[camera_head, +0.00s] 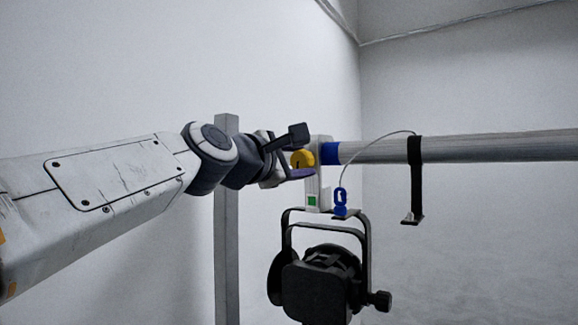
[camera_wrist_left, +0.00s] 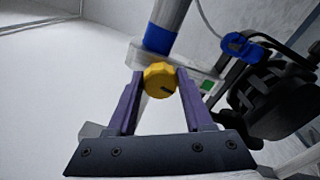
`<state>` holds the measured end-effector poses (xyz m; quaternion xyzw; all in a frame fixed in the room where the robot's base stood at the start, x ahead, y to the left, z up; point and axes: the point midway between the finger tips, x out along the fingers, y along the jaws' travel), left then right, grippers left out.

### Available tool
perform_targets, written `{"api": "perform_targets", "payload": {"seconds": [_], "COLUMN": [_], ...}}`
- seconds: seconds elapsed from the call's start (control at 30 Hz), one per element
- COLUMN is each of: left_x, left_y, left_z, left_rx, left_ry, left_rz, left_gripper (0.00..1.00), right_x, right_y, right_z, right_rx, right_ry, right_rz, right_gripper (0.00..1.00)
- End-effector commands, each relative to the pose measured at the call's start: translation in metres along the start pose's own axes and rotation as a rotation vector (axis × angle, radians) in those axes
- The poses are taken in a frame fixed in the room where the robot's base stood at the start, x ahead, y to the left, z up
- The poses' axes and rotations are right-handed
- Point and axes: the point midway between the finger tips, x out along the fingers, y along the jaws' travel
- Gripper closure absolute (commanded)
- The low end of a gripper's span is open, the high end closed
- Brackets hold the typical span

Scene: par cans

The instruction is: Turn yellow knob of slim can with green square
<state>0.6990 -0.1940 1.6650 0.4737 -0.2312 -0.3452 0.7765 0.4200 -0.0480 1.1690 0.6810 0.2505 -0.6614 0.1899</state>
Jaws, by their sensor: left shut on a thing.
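A black slim can (camera_head: 318,285) hangs in its yoke under a grey horizontal pipe. A green square (camera_head: 312,201) marks the pale clamp (camera_head: 325,180) above it. A yellow knob (camera_head: 302,158) sits on the left side of that clamp. My left gripper (camera_head: 300,158) comes in from the left with its fingers around the knob. In the left wrist view the yellow knob (camera_wrist_left: 159,80) is between the two purple fingertips, with a dark mark on its face. The green square (camera_wrist_left: 207,86) is just right of the knob there. My right gripper is not in view.
The grey pipe (camera_head: 470,147) with a blue band (camera_head: 328,153) runs to the right. A thin cable with a blue clip (camera_head: 340,201) loops beside the clamp. A black strap (camera_head: 415,180) hangs from the pipe. A grey post (camera_head: 227,260) stands behind my arm.

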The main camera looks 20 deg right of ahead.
Motion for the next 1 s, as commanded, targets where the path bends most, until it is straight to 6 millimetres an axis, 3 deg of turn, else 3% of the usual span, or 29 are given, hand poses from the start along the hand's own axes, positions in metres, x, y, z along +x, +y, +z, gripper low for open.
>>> {"api": "perform_targets", "payload": {"seconds": [1.0], "left_x": [0.000], "left_y": [-0.007], "left_z": [-0.004], "left_rx": [0.965], "left_ry": [0.000], "left_rz": [0.055], "left_gripper": [1.00], "right_x": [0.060], "right_y": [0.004], "right_z": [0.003], "right_rx": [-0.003], "right_ry": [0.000], "right_rz": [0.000], "right_gripper": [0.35]}}
